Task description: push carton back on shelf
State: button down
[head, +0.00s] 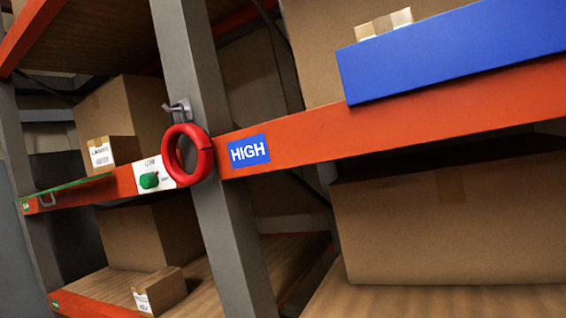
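Several brown cartons stand on the rack's shelves, and I cannot tell which one the task means. A large carton (450,220) sits on the lower right shelf. Another carton (322,48) stands on the upper right shelf, partly hidden by a blue panel (460,48). On the left, a carton (140,108) stands on the middle shelf with a small labelled carton (110,153) in front of it. Below, a carton (150,236) stands behind a small labelled carton (160,290) close to the shelf's front edge. My gripper is not in view.
A grey upright post (205,120) divides the rack, with a red ring (187,155) hanging from a hook on it. Orange beams (400,128) edge the shelves, one with a blue HIGH sign (249,151). A green knob (149,180) sits on a white plate. The view is tilted.

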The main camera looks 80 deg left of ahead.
aim_at(108, 152)
jog(key=u, duration=0.15)
jog(key=k, duration=0.4)
jog(key=u, duration=1.5)
